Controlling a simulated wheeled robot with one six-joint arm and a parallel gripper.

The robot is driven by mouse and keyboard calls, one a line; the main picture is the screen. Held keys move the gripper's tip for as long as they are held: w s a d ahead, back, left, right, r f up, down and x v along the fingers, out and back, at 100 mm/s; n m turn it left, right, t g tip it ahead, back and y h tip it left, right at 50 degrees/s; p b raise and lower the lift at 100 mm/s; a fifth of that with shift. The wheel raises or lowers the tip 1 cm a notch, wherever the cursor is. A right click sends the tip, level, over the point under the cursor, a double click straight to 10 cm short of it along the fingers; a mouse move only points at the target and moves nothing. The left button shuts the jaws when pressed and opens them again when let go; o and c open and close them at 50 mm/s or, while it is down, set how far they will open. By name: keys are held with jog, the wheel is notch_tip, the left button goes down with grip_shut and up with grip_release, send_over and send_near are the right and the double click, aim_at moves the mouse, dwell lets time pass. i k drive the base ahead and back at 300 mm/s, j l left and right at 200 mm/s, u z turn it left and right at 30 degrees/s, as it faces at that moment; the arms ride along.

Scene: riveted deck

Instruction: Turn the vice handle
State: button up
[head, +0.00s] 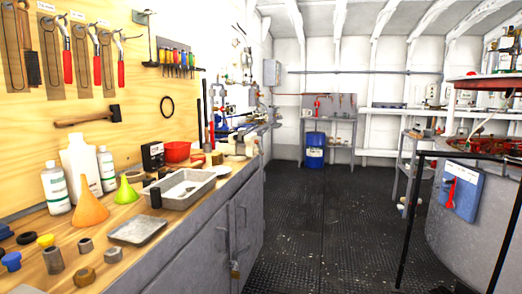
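No vice handle can be made out clearly in the head view. A small blue and metal fixture (232,128) stands at the far end of the left workbench. It may be the vice, but it is too small and crowded to tell. My gripper is not in view.
The wooden workbench (178,222) runs along the left, holding an orange funnel (90,212), a green funnel (126,191) and a metal tray (184,190). The dark floor (325,225) is open ahead. A blue drum (315,150) stands at the back. A round tank (455,240) stands right.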

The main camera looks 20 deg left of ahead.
aim_at(257, 150)
jog(key=i+u, duration=0.1)
jog(key=u, duration=0.4)
jog(key=i+l+u, duration=0.3)
jog(key=i, duration=0.25)
jog(key=i+l+u, duration=0.2)
jog(key=i+u, duration=0.15)
jog(key=i, duration=0.2)
